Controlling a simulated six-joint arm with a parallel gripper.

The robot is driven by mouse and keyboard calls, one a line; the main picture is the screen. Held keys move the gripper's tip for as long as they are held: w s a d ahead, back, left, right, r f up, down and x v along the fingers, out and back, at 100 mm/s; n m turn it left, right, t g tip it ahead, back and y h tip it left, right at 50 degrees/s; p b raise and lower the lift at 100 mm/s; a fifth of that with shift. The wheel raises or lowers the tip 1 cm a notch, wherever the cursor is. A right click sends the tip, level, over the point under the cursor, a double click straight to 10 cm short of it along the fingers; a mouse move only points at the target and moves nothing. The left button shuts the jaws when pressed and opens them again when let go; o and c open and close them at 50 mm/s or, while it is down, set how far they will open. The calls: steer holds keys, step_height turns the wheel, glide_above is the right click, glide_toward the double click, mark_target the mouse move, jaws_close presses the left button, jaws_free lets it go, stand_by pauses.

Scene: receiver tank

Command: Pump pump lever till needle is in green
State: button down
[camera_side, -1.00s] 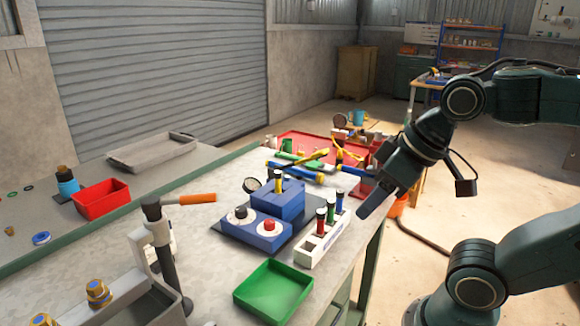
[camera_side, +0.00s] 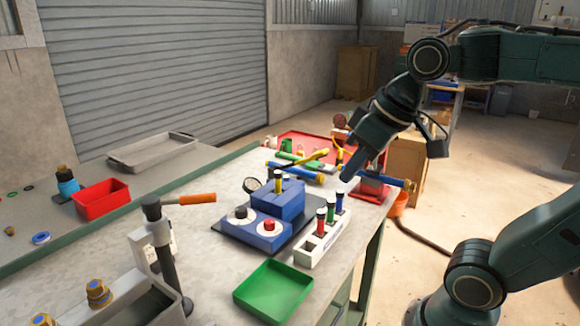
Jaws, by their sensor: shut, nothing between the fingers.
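A lever with an orange grip (camera_side: 190,199) sticks out to the right from a dark post (camera_side: 165,250) at the left front of the bench. I cannot tell for sure that it is the pump lever. A small round dial (camera_side: 251,185) with a dark rim stands beside the blue block (camera_side: 280,200). Its needle and any green band are too small to read. My gripper (camera_side: 349,173) is shut and empty, pointing down and left above the bench's right side, behind the rack of coloured plugs. It is well right of the orange lever and apart from it.
A white rack (camera_side: 318,247) with coloured plugs and a green tray (camera_side: 272,289) stand in front. Blue-handled tools (camera_side: 295,172) and a red tray (camera_side: 300,138) lie behind. A red bin (camera_side: 101,198) is at left. Bare bench lies around the orange lever.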

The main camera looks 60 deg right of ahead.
steer(key=w+d+r+g, duration=0.1)
steer(key=w+d+r, duration=0.35)
steer(key=w, duration=0.45)
steer(key=w+d+r, duration=0.3)
steer(key=w+d, duration=0.3)
steer(key=w, duration=0.2)
steer(key=w+d+f, duration=0.2)
steer(key=d, duration=0.9)
steer(key=w+d+f+g, duration=0.1)
steer(key=w+d+f, duration=0.2)
steer(key=d, duration=0.8)
steer(key=shift+w+f, duration=0.15)
steer(key=shift+w+f, duration=0.1)
steer(key=shift+f, duration=0.05)
